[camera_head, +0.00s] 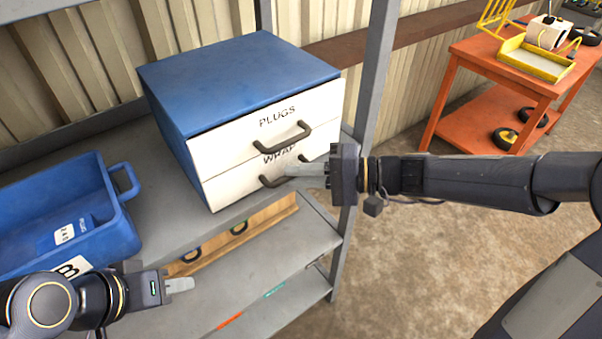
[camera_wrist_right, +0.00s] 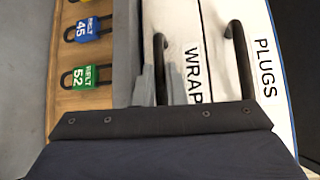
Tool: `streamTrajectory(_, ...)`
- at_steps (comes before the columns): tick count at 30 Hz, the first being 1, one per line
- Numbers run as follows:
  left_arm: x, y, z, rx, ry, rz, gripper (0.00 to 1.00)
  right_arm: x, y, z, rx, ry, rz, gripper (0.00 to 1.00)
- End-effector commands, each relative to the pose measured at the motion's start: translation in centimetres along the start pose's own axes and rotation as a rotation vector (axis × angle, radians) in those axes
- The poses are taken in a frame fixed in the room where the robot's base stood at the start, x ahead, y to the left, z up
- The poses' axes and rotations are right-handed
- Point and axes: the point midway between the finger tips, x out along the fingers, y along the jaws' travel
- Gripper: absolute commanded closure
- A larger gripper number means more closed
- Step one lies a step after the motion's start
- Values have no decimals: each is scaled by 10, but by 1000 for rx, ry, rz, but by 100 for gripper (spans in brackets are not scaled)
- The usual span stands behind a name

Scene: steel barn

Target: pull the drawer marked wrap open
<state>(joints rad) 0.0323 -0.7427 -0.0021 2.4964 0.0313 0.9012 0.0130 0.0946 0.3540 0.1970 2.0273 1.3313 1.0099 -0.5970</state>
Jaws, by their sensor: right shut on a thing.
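The blue cabinet (camera_head: 235,75) stands on the grey shelf and has two white drawers. The upper one is the PLUGS drawer (camera_head: 225,140); the lower one is the WRAP drawer (camera_head: 232,184). The WRAP drawer's front looks about flush with the one above, so it appears closed. My right gripper (camera_head: 305,170) comes in from the right and is shut on the dark WRAP drawer handle (camera_head: 268,182). The handle (camera_wrist_right: 160,60) also shows in the right wrist view, beside the grey fingers. My left gripper (camera_head: 180,285) is at lower left, away from the cabinet; its jaw opening cannot be seen.
A blue crate (camera_head: 125,215) stands on the shelf at left. A grey shelf post (camera_head: 372,75) rises just right of the cabinet, near my right gripper. A wooden board (camera_wrist_right: 85,55) with tagged padlocks is below. An orange cart (camera_head: 480,75) stands at back right.

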Motion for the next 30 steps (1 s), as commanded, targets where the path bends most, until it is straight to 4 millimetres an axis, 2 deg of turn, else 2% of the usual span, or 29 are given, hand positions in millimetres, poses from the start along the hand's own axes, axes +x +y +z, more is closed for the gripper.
streamTrajectory(8,6,-3,3,0,0,0,64,-12,5,11,-1,2,1,100)
streamTrajectory(24,21,-9,10,0,0,0,64,-90,26,90,-1,3,1,100)
streamTrajectory(30,21,-10,11,0,0,0,64,-110,32,110,0,2,1,100)
